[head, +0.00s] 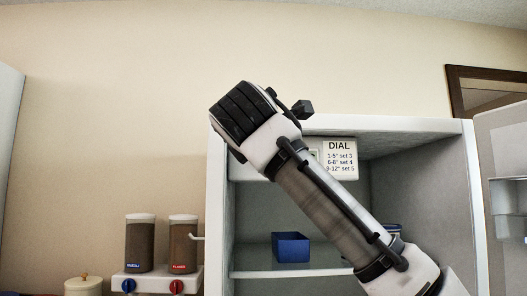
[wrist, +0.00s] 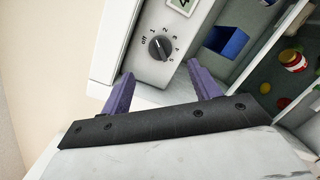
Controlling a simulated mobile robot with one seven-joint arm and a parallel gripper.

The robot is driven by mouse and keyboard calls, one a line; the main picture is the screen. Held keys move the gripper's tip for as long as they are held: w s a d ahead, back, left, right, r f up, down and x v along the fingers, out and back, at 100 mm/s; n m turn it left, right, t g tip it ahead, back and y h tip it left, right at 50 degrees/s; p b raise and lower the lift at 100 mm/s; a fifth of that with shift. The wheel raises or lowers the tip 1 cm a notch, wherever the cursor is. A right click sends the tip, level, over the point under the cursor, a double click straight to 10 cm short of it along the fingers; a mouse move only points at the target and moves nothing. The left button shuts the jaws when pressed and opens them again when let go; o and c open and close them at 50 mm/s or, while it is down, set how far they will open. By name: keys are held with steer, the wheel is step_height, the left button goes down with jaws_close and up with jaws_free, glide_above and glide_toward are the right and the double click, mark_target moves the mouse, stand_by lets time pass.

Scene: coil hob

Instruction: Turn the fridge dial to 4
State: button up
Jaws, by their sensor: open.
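The fridge dial (wrist: 159,48) is a round black knob on a white panel in the wrist view, with marks from off to 5 around it. I cannot tell for sure which mark its pointer is on. My gripper (wrist: 162,74) is open and empty. Its two purple fingers are apart, below the knob in the picture and not closed around it. In the head view my arm crosses in front of the open fridge (head: 216,215) and hides the knob; the fingers do not show there.
A card (head: 340,157) headed DIAL lists settings: 1-5° set 3, 6-8° set 4, 9-12° set 5. A small display (wrist: 183,6) is cut off above the knob. A blue bin (head: 291,247) stands on a fridge shelf. The fridge door (head: 505,150) is open at right. Two dispensers (head: 140,245) stand left.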

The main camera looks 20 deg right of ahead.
steer(key=p+x, duration=0.2)
steer(key=x, duration=0.7)
steer(key=shift+w, duration=0.25)
steer(key=shift+c, duration=0.4)
steer(key=c, duration=0.9)
steer(key=shift+p, duration=0.3)
steer(key=shift+m, duration=0.4)
steer(key=m+y+p, duration=0.1)
steer(key=m, duration=0.6)
steer(key=m+y+p, duration=0.1)
steer(key=m+p, duration=0.1)
steer(key=m, duration=0.4)
steer(key=m+y+p, duration=0.2)
steer(key=m, duration=0.5)
steer(key=shift+d+f+m, duration=0.25)
steer(key=shift+f+m, duration=0.05)
